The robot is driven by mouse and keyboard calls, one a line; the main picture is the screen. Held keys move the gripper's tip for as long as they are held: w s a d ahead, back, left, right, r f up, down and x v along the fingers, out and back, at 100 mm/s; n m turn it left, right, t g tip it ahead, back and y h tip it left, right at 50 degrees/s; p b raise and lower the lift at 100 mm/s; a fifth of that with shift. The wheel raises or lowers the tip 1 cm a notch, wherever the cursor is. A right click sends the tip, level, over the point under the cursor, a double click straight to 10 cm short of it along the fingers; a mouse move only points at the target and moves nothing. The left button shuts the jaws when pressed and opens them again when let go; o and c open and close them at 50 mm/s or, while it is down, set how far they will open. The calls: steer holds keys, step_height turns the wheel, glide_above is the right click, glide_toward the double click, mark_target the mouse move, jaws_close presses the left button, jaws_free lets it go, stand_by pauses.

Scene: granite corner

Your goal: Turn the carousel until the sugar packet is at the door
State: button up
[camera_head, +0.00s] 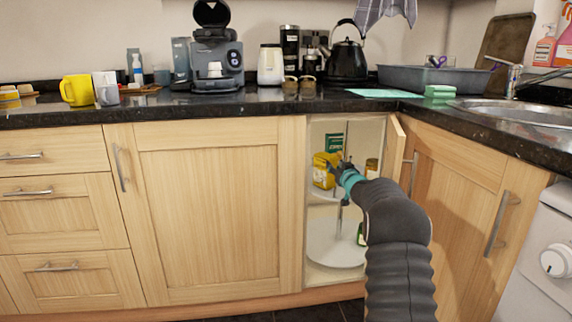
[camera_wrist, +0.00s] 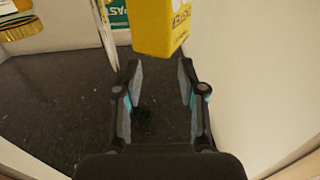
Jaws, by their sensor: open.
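The carousel stands inside the open corner cabinet, with a white lower disc (camera_head: 330,246), a smaller glimpse of the upper disc and an upright pole. A yellow packet (camera_head: 323,172), likely the sugar, sits on the upper level at the left. In the wrist view the yellow packet (camera_wrist: 160,22) carries partly readable dark print and lies just beyond the fingertips. My gripper (camera_head: 343,165) reaches into the opening beside the packet. The wrist view shows my gripper (camera_wrist: 158,72) open, with nothing between its fingers; contact with the packet cannot be told.
A green box (camera_head: 334,142) stands behind the packet, and a gold-lidded jar (camera_head: 371,167) to the right. A green bottle (camera_head: 361,236) on the lower disc is partly hidden by my arm. The cabinet door (camera_head: 394,150) stands open at right. The granite counter (camera_head: 220,107) runs above.

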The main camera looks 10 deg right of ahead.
steer(key=s+a+r+m+g+h+p, duration=0.15)
steer(key=s+a+r, duration=0.25)
steer(key=s, duration=0.4)
steer(key=s+a+r+g+h+p, duration=0.1)
steer(key=s+a+r+g, duration=0.2)
steer(key=s, duration=0.5)
steer(key=s+a+r+m+g+h+p, duration=0.1)
steer(key=s+a+r, duration=0.3)
steer(key=s+r, duration=0.3)
steer(key=s+a+f+g+y+p, duration=0.1)
steer(key=s+a+f, duration=0.3)
steer(key=s, duration=0.9)
steer(key=s+a+f+n+g+y+p, duration=0.1)
steer(key=s+a+f+g, duration=0.2)
steer(key=s, duration=1)
steer(key=s+a+f+n+g+y, duration=0.1)
steer(key=s+a+f+g, duration=0.2)
steer(key=s, duration=1.1)
steer(key=a+f, duration=0.2)
steer(key=shift+a+p, duration=0.4)
steer(key=shift+a+n+y, duration=0.1)
steer(key=shift+n+y, duration=0.15)
